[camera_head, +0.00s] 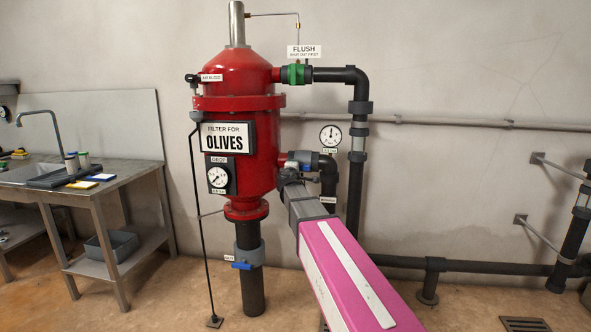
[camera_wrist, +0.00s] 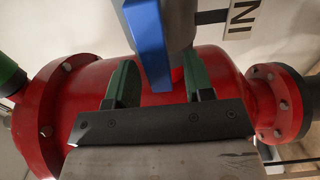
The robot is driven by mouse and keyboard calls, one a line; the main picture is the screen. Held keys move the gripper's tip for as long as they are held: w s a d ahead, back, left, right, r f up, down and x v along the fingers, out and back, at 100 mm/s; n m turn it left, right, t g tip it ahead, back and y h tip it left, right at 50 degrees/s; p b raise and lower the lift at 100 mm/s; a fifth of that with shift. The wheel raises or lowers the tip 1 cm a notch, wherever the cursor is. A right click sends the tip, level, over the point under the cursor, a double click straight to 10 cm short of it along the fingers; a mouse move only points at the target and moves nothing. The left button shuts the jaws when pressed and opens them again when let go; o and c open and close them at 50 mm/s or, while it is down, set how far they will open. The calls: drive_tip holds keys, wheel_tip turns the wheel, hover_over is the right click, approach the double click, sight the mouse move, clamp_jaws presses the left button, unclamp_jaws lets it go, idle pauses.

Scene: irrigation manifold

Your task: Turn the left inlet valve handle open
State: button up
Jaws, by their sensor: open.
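In the wrist view a blue lever handle (camera_wrist: 148,40) hangs from a grey valve body (camera_wrist: 182,22), beside a partly cut sign reading "IN" (camera_wrist: 243,16). The handle's free end reaches between the two green-padded fingers of my gripper (camera_wrist: 159,77). The fingers are open, with a visible gap on each side of the handle. Whether the handle lies at fingertip depth is unclear. In the head view my gripper (camera_head: 288,177) is at the right side of the red filter tank (camera_head: 232,105), by a side pipe joint (camera_head: 308,160) that it partly hides.
A second blue handle (camera_head: 242,266) sits on the black pipe under the tank. A green-collared flush valve (camera_head: 296,74) is above right. Black pipes (camera_head: 357,180) and a gauge (camera_head: 331,136) stand close right. A steel bench (camera_head: 100,180) is at left.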

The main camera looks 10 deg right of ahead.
drive_tip(key=v, duration=0.9)
drive_tip(key=shift+s, duration=0.3)
drive_tip(key=s+d+f+m+g, duration=0.4)
drive_tip(key=s+f, duration=0.1)
drive_tip(key=f, duration=0.5)
drive_tip(key=s+d+f+m+g, duration=0.4)
drive_tip(key=s+f+m+g, duration=0.1)
drive_tip(key=f, duration=0.5)
drive_tip(key=s+a+f+m+g+y, duration=0.2)
drive_tip(key=s+f+m+g+y, duration=0.3)
drive_tip(key=s+f, duration=1.1)
drive_tip(key=s+g, duration=0.1)
drive_tip(key=g, duration=0.2)
drive_tip(key=shift+s+a+f+m+y, duration=0.2)
drive_tip(key=shift+a+f+m+y, duration=0.05)
drive_tip(key=shift+a+m+y, duration=0.1)
